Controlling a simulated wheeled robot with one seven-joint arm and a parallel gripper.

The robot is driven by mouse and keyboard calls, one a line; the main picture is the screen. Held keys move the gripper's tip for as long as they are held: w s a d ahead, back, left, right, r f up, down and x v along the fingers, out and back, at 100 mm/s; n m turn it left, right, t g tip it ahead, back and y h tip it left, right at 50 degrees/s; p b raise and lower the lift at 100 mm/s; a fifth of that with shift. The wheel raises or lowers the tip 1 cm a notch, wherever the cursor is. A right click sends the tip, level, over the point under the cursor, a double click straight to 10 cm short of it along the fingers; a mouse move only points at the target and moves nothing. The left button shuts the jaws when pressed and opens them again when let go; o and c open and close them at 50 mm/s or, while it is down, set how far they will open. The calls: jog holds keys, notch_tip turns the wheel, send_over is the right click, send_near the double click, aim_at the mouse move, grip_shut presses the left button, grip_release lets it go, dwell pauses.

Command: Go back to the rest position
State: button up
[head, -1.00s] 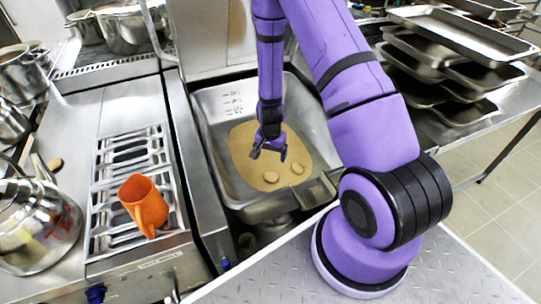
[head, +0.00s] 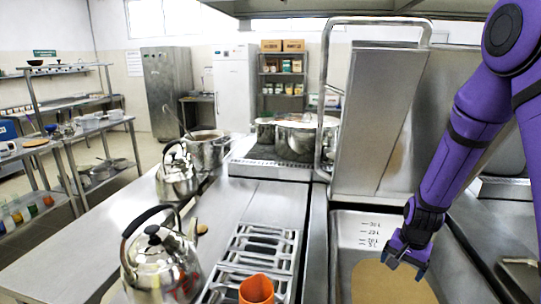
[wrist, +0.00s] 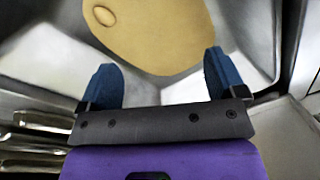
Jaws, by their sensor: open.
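My gripper (head: 407,258) is at the right of the head view, over the steel basin (head: 345,232) that holds tan liquid (head: 385,285). In the wrist view the two blue fingertips (wrist: 163,82) stand wide apart with nothing between them. The tan liquid (wrist: 160,35) lies below and beyond them, with one round piece (wrist: 103,16) at its surface. My purple arm comes down from the upper right of the head view. The fingers look clear of the liquid.
An orange cup (head: 257,290) stands by the slotted grate (head: 262,245) left of the basin. Shiny kettles (head: 160,265) and pots (head: 297,138) stand on the steel counter. A tall raised steel lid (head: 378,115) rises behind the basin, near my arm.

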jog(key=s+a+r+n+t, duration=0.1)
jog(key=s+a+r+n, duration=0.1)
jog(key=s+r, duration=0.5)
jog(key=s+a+r+n+t, duration=0.1)
jog(key=s+r+n, duration=0.15)
jog(key=r, duration=0.95)
jog(key=s+a+r+n+t, duration=0.1)
jog(key=s+a+r+n, duration=0.1)
jog(key=s+r, duration=0.5)
jog(key=s+r+n, duration=0.1)
jog(key=s+r, duration=0.6)
jog(key=s, duration=0.2)
jog(key=shift+a+n+t, duration=0.3)
jog(key=shift+n+t, duration=0.05)
jog(key=shift+t, duration=0.05)
jog(key=shift+w, duration=0.1)
